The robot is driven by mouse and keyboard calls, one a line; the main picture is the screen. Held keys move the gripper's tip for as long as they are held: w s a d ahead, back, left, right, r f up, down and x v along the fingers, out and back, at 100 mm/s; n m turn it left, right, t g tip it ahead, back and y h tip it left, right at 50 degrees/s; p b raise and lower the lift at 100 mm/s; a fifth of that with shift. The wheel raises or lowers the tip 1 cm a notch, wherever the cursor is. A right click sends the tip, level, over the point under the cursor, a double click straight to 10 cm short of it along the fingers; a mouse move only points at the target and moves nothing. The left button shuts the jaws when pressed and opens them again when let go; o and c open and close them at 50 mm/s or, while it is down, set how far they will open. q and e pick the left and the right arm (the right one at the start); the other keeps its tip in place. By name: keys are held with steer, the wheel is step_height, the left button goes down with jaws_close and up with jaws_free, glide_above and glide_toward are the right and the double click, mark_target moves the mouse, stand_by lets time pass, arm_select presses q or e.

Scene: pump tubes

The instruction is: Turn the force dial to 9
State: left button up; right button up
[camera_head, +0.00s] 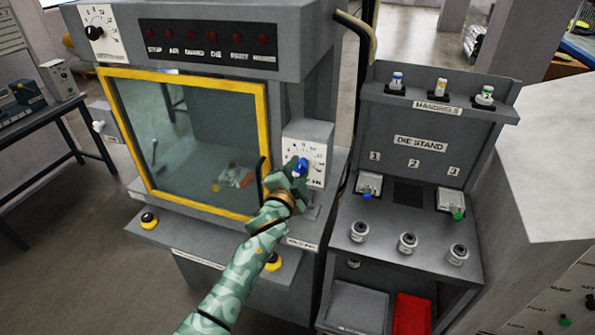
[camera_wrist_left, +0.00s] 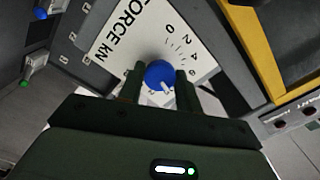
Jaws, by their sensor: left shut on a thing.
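The force dial is a blue knob (camera_head: 301,167) with a white pointer, on a white scale plate (camera_head: 314,160) on a grey box at the right of the press window. The knob (camera_wrist_left: 159,75) shows close up in the left wrist view, with "FORCE kN" and the marks 0, 2, 4 and 6 on the plate (camera_wrist_left: 140,35). The white pointer aims toward the lower right of that picture. My left gripper (camera_head: 292,176) is shut on the knob; its two fingers (camera_wrist_left: 158,88) flank it in the left wrist view. My right gripper is not in view.
A yellow-framed window (camera_head: 185,140) is left of the dial, with a black handle at its right edge. A die stand (camera_head: 420,150) with several small parts stands at the right. A cable (camera_head: 362,90) hangs between them.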

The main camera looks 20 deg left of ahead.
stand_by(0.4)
arm_select(q)
steer(key=o, duration=1)
steer(key=shift+w, duration=0.15)
steer(key=shift+c, duration=0.2)
steer(key=s, duration=1.6)
steer(key=shift+s+a, duration=0.2)
steer(key=shift+a, duration=0.1)
